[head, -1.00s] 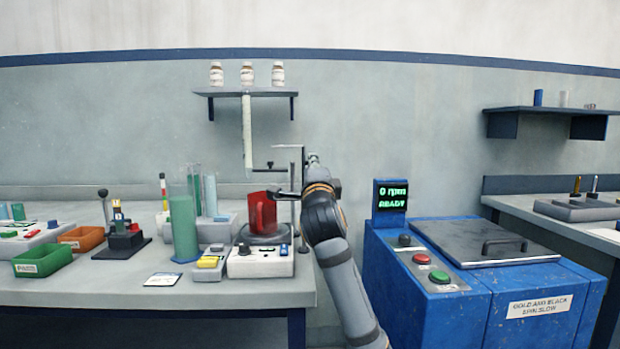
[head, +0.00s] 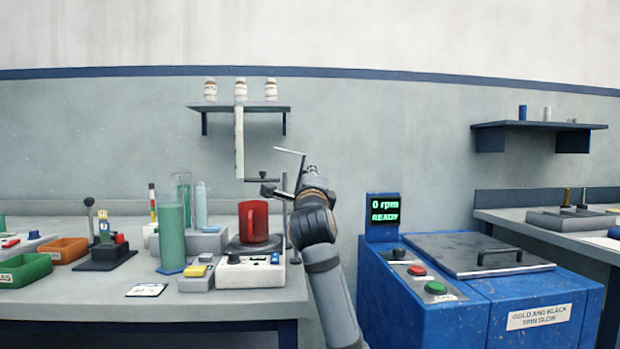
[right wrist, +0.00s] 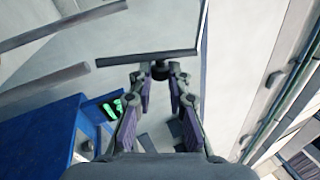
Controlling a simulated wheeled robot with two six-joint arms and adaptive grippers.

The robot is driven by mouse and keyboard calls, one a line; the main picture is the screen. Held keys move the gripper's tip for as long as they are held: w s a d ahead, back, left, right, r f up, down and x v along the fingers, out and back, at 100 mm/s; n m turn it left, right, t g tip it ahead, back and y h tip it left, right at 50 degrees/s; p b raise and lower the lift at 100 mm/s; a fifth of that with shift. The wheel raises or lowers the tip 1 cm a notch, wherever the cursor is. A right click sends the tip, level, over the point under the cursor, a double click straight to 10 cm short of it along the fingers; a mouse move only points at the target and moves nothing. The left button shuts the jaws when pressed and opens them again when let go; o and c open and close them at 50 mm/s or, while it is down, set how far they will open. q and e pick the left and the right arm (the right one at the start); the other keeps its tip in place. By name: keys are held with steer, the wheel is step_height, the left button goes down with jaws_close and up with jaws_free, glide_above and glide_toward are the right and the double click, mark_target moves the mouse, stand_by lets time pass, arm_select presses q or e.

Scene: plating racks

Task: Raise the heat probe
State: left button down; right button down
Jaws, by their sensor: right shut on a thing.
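In the head view a long white rod (head: 239,142), which looks like the heat probe, hangs upright in front of the shelf, above and left of a red mug (head: 253,221). Its lower end is by a small dark clamp piece (head: 257,180). The mug sits on a white hot plate (head: 250,273). A thin grey stand frame (head: 290,151) is beside my right gripper (head: 268,190) and looks tilted. In the right wrist view the gripper (right wrist: 160,75) is shut on a dark round knob (right wrist: 160,69) by a grey bar (right wrist: 145,58). How knob and rod join is unclear. My left gripper is not shown.
Tall glass cylinders with green liquid (head: 172,230) stand left of the hot plate. A yellow-topped block (head: 196,271) is beside it. A blue machine (head: 480,300) stands to the right. A wall shelf (head: 265,108) with white jars is above.

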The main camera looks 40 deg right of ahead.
steer(key=c, duration=1.3)
jaws_free()
steer(key=shift+o, duration=0.2)
steer(key=v, duration=1.2)
